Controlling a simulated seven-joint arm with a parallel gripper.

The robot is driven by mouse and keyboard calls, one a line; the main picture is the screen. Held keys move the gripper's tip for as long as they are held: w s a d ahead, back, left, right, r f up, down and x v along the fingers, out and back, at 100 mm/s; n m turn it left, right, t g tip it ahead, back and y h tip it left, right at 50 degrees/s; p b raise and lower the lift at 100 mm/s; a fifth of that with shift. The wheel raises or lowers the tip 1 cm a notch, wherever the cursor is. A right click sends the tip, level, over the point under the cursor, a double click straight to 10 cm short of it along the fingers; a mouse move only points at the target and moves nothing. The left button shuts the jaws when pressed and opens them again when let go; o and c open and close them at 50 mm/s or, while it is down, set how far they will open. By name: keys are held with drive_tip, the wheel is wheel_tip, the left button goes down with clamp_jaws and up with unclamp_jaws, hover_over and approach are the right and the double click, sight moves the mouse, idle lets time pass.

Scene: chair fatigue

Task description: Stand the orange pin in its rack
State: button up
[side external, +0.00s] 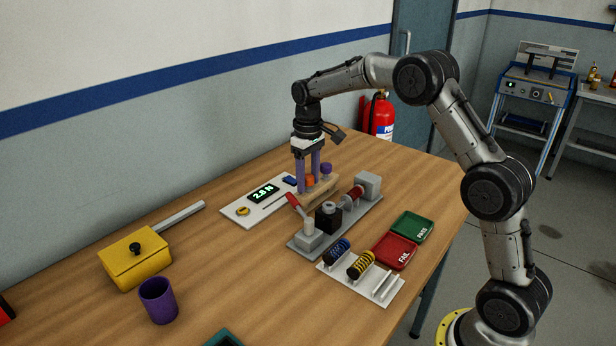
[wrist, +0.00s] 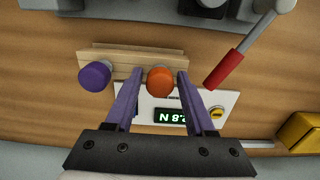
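The orange pin (side external: 309,182) stands upright at the wooden rack (side external: 322,194), its round head level with the rack's top in the side view. In the wrist view the orange head (wrist: 160,79) lies between the two purple fingers of my gripper (wrist: 160,74), with a narrow gap on each side. My gripper (side external: 308,186) points straight down over the rack and is open around the head. The purple pin (wrist: 94,76) stands at the same rack (wrist: 120,58), beside the orange one. The pins' shafts are hidden, so their seating depth cannot be seen.
A grey test fixture with a red-handled lever (side external: 293,200) stands close beside the rack. A white board with a force display (side external: 263,193) lies behind. Springs on a white stand (side external: 385,285), red and green trays, a yellow box (side external: 135,262) and a purple cup (side external: 158,300) are nearby.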

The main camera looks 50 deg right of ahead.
drive_tip(key=shift+o, duration=1.1)
drive_tip(key=shift+r, duration=0.1)
wheel_tip(320, 180, up, 14)
